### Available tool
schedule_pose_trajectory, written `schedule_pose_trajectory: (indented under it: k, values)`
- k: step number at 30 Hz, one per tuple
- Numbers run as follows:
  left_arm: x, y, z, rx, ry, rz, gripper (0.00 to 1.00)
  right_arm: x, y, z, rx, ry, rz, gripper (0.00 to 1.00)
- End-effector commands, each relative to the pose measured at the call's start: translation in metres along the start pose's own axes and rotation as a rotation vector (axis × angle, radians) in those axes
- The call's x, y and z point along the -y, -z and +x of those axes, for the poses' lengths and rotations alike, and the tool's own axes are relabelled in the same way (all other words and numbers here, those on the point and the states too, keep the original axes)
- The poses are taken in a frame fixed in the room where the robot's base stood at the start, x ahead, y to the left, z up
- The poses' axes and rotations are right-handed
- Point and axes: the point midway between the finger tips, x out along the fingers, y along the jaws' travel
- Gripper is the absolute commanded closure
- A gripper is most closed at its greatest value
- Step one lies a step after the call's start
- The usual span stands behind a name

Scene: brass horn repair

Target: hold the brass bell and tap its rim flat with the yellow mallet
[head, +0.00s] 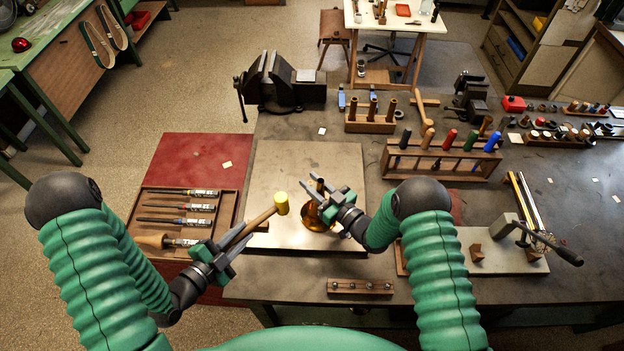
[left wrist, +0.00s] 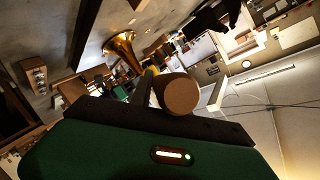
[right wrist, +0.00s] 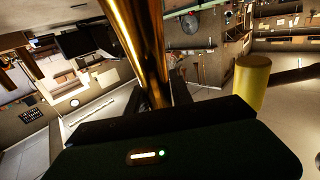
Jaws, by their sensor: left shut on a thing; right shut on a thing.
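The brass bell (head: 313,219) is over the pale metal plate (head: 285,165), flare downward; I cannot tell whether its rim touches the plate. My right gripper (head: 326,205) is shut on its narrow tube, which fills the middle of the right wrist view (right wrist: 140,40). My left gripper (head: 222,255) is shut on the wooden handle of the yellow mallet (head: 281,203). The mallet head is left of the bell, apart from it, and also shows in the right wrist view (right wrist: 252,82). The left wrist view shows the handle's butt end (left wrist: 179,95) and the bell flare (left wrist: 122,50).
A wooden tray of files (head: 185,210) lies left of the plate on a red mat (head: 185,160). A rack of coloured-handled tools (head: 440,165) and a vise (head: 280,85) stand behind. A small block with balls (head: 360,287) sits at the front edge. A lever fixture (head: 500,250) is at right.

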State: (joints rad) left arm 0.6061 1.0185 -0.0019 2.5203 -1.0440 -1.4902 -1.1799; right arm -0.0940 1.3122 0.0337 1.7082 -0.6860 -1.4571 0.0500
Motion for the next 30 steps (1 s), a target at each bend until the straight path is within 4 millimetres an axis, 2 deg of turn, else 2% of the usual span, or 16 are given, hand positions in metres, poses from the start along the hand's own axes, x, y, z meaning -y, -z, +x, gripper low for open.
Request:
schedule_pose_trajectory:
  k: [19,20,21,24,30]
  values:
    - [0.0006,0.0006,0.0001,-0.002,0.001,0.0,1.0,-0.0001,-0.0025,0.0003,-0.002,0.0,0.0,1.0]
    - [0.0006,0.0006,0.0001,-0.002,0.001,0.0,1.0,0.0,-0.0029,0.0001,0.0,0.0,0.0,0.69]
    - [0.0006,0.0006,0.0001,-0.002,0.002,0.0,1.0,-0.0001,-0.0028,0.0001,0.0,0.0,0.0,0.64]
    - [0.0005,0.0006,0.0001,-0.002,0.001,0.0,1.0,0.0,-0.0028,0.0001,0.0,0.0,0.0,0.55]
    - [0.0006,0.0005,0.0002,-0.002,0.001,0.0,1.0,0.0,-0.0029,0.0002,0.0,0.0,0.0,0.55]
